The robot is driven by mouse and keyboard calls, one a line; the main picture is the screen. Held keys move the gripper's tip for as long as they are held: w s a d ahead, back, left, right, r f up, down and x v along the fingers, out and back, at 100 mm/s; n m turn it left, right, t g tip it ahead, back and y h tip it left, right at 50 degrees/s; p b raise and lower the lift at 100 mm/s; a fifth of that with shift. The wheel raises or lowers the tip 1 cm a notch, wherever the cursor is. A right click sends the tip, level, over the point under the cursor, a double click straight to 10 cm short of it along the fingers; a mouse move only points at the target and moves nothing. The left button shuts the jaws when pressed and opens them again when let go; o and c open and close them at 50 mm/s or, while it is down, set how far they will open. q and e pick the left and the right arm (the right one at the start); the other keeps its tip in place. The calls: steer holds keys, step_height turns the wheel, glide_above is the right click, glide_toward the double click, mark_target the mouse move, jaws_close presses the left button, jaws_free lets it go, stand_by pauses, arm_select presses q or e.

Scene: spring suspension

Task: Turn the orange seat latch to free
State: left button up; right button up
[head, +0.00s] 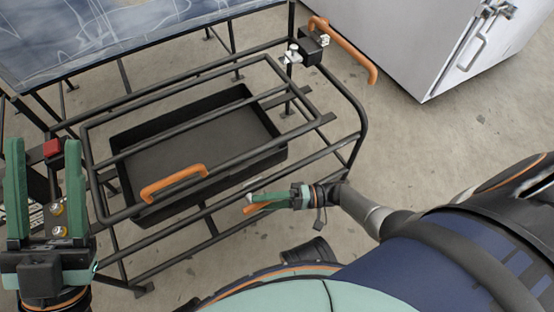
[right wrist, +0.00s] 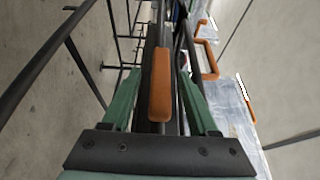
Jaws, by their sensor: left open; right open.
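An orange bar (head: 262,207), which looks like the seat latch, is at the near rail of the black frame, partly hidden by my right gripper (head: 256,198). In the right wrist view the orange bar (right wrist: 161,85) lies lengthwise between the two green fingers of my right gripper (right wrist: 162,98). The fingers are open, with gaps on both sides of the bar. My left gripper (head: 44,165) is open and empty at the far left, fingers pointing up the picture.
A black tubular frame (head: 352,105) holds a dark tray (head: 122,150). An orange loop handle (head: 174,184) is on its near side. A long orange lever (head: 343,50) is on a black block at the back corner. A red block (head: 53,148) is near my left gripper. A grey cabinet (head: 425,50) stands back right.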

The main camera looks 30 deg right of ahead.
steer(key=v, duration=1.2)
steer(key=shift+d, duration=0.25)
